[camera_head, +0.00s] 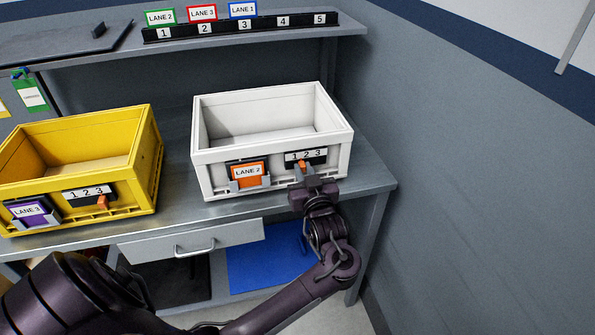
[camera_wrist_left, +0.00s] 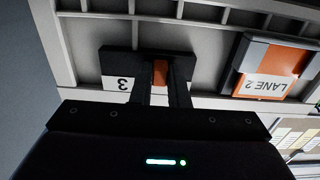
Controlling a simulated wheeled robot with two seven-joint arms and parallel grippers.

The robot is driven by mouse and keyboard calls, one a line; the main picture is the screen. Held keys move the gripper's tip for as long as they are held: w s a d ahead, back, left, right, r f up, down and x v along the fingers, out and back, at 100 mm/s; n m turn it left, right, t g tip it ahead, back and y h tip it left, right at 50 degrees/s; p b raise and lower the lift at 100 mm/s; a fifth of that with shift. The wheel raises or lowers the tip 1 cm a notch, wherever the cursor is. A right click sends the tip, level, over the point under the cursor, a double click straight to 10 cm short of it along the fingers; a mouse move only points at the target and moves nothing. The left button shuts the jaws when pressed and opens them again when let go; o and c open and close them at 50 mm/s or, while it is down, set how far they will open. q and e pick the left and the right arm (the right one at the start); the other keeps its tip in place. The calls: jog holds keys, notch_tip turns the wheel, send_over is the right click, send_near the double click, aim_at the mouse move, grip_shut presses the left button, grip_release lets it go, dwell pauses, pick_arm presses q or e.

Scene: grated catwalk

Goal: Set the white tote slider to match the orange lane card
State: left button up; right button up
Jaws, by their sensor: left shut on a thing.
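The white tote (camera_head: 272,142) stands on the bench. Its orange lane card (camera_head: 249,175), reading LANE 2, sits in a front holder and also shows in the left wrist view (camera_wrist_left: 272,72). Right of the card is a number strip (camera_head: 306,155) marked 1 2 3, with an orange slider tab (camera_head: 301,167) below it, near the 2; I cannot tell its exact position. My left gripper (camera_head: 305,178) is shut on this tab, which shows between the fingers in the left wrist view (camera_wrist_left: 160,73). There only the 3 is readable. My right gripper is not in view.
A yellow tote (camera_head: 135,168) with a purple LANE 3 card (camera_head: 30,212) and its own orange slider (camera_head: 102,202) stands to the left. A numbered rail (camera_head: 262,26) with lane cards is on the back shelf. A wall (camera_head: 480,170) rises at right.

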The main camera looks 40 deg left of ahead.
pick_arm(q)
jog(key=shift+w+d+f, duration=0.1)
jog(key=shift+w+d, duration=0.4)
jog(key=shift+w, duration=0.05)
dwell(0.5)
jog(key=o, duration=0.6)
jog(key=shift+c, duration=0.2)
jog(key=p+v, duration=0.2)
jog(key=v, duration=0.5)
dwell(0.5)
